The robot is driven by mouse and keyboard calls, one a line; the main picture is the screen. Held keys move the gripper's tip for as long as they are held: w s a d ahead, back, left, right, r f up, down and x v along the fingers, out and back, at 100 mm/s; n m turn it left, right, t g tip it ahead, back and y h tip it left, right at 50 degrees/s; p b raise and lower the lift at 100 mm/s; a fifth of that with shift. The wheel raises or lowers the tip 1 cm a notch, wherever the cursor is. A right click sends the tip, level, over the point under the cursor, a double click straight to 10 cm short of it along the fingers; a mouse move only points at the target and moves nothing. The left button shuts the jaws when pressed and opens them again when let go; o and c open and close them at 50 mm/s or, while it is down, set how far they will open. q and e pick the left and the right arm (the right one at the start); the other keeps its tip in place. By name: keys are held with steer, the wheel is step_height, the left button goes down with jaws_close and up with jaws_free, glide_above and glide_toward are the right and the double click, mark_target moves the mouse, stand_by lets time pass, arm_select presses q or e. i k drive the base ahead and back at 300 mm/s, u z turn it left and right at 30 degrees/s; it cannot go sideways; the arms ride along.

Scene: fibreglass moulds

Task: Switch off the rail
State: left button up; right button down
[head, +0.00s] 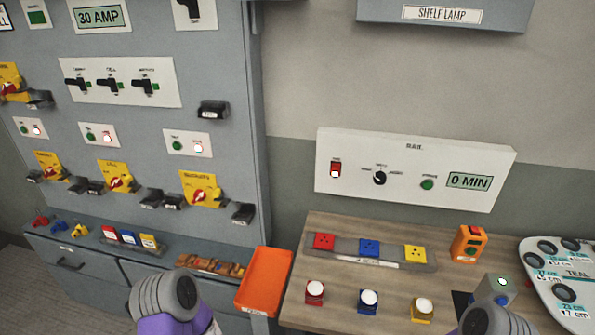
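The white control box labelled RAIL (415,168) is on the wall at the right, above the wooden bench. At its left end is a red rocker switch (335,169) with a pale lower part. A black rotary knob (379,177) sits right of the switch, then a green round button or lamp (427,184) and a display (469,181) reading 0 MIN. A grey socket rail (345,244) with red, blue and yellow sockets lies on the bench below. Neither gripper shows; only grey and purple parts of my arms show at the bottom edge.
An orange tray (264,280) stands left of the wooden bench (330,285). Red, blue and yellow plugs, an orange device (468,243) and a white tray (545,250) are on the bench. A grey cabinet (235,110) with breakers is left. A SHELF LAMP box (445,25) hangs above.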

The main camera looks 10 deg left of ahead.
mark_target(336, 167)
steer(key=z, duration=1.85)
steer(key=k, duration=0.6)
steer(key=u, duration=1.2)
